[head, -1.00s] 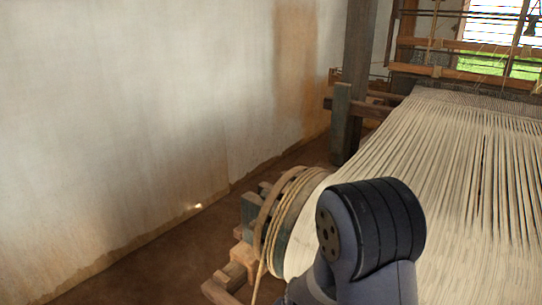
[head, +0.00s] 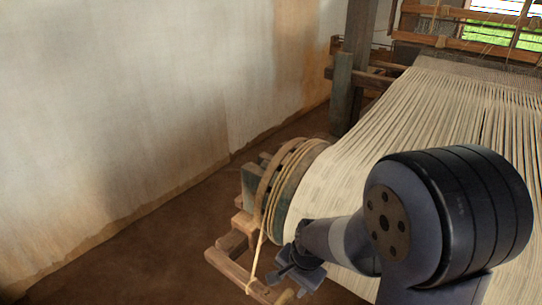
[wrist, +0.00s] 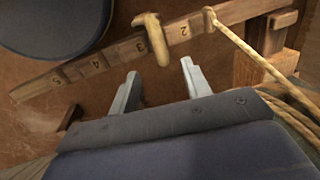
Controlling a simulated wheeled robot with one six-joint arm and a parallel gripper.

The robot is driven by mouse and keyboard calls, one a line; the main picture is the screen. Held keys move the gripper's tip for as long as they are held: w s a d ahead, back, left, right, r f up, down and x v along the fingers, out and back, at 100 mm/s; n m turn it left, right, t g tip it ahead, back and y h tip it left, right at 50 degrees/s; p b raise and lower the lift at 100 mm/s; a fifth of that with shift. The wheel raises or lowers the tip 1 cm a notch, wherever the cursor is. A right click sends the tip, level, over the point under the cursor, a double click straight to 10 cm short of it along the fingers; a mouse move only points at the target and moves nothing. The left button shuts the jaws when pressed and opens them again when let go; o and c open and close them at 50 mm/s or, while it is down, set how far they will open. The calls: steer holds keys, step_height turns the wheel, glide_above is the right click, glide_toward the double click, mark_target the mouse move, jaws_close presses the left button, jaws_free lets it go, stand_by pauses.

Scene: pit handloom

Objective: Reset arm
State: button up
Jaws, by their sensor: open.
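My gripper (head: 296,272) is at the lower middle of the head view, over the low wooden bar by the loom's beam end. In the wrist view its two pale fingers (wrist: 160,74) stand apart with nothing held between them. A wooden peg (wrist: 152,38) stands in the numbered wooden bar (wrist: 110,60) just beyond the fingertips, apart from them as far as I can tell. A rope (wrist: 240,50) is looped around the bar to the right of the peg. It also shows in the head view (head: 257,255), running down from the beam end.
The loom's cream warp threads (head: 440,115) spread at the right, partly behind my arm. The wound beam end (head: 290,185) is left of them. A dark post (head: 357,60) stands behind. A plastered wall (head: 120,100) bounds the left, with bare earth floor (head: 150,260) before it.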

mark_target(284, 296)
steer(key=f+b, duration=0.1)
steer(key=f, duration=0.2)
steer(key=a+f+b, duration=0.1)
steer(key=f, duration=0.2)
steer(key=w+f+b, duration=0.1)
steer(key=f, duration=0.3)
steer(key=shift+w+a+f, duration=0.1)
steer(key=shift+a, duration=0.25)
steer(key=shift+w+r+p, duration=0.1)
steer(key=shift+r+p, duration=0.15)
steer(key=shift+p, duration=0.25)
step_height(284, 296, up, 2)
steer(key=shift+r+p, duration=0.1)
steer(key=shift+p, duration=0.9)
steer(key=shift+s+a+r, duration=0.15)
steer(key=shift+s+r, duration=0.05)
steer(key=shift+r, duration=0.05)
steer(key=s+a+p, duration=0.2)
steer(key=s+a, duration=0.5)
steer(key=s, duration=0.1)
steer(key=shift+s, duration=0.35)
steer(key=shift+s+d+r, duration=0.1)
steer(key=shift+r, duration=0.05)
